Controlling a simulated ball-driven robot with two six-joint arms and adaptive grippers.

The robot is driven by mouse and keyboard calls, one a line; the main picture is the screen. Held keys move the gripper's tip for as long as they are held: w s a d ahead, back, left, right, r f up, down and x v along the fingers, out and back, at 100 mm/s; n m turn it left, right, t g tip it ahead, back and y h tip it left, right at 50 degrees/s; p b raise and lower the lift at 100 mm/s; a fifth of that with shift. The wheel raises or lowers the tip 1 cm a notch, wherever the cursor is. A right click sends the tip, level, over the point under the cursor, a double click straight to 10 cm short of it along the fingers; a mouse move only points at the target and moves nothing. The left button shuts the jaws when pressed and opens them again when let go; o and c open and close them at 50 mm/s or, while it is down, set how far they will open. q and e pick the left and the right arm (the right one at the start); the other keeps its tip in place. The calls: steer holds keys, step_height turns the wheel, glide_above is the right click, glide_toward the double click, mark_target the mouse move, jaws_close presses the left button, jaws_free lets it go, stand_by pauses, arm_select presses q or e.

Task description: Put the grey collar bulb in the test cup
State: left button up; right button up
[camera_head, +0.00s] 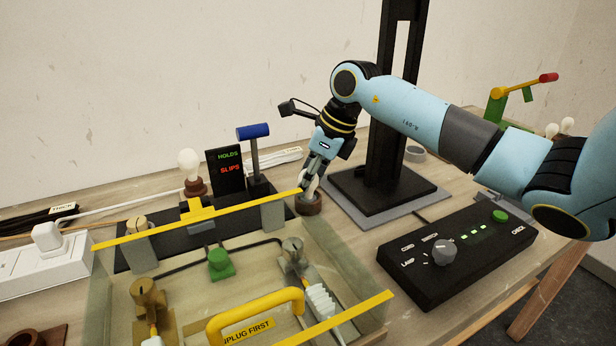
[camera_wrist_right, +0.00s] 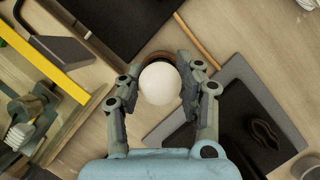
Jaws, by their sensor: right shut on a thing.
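My right gripper (camera_head: 311,190) points down just behind the clear box and is shut on a white bulb. In the right wrist view the round white bulb (camera_wrist_right: 160,83) sits between the two fingers (camera_wrist_right: 158,90). Its collar is hidden, so I cannot tell the colour. A round brown cup (camera_head: 309,206) is directly under the fingertips; its brown rim (camera_wrist_right: 176,56) shows behind the bulb in the wrist view. I cannot tell whether the bulb is inside it or just above. Another white bulb (camera_head: 188,158) stands upright in a brown holder further left. My left gripper is out of view.
A HOLDS/SLIPS sign (camera_head: 226,172) and blue-handled lever (camera_head: 253,132) stand behind the clear yellow-edged box (camera_head: 350,272). A black control box (camera_head: 457,262) lies at right. A dark post on a grey base (camera_head: 420,209) stands close right of the gripper.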

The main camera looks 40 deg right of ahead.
steer(key=shift+f+b, duration=0.2)
steer(key=shift+b, duration=0.1)
steer(key=o, duration=1.2)
steer(key=shift+r, duration=0.1)
steer(key=shift+r, duration=0.15)
steer(key=shift+d+r, duration=0.1)
steer(key=shift+r, duration=0.2)
steer(key=v, duration=1.1)
steer(key=shift+s+r, duration=0.2)
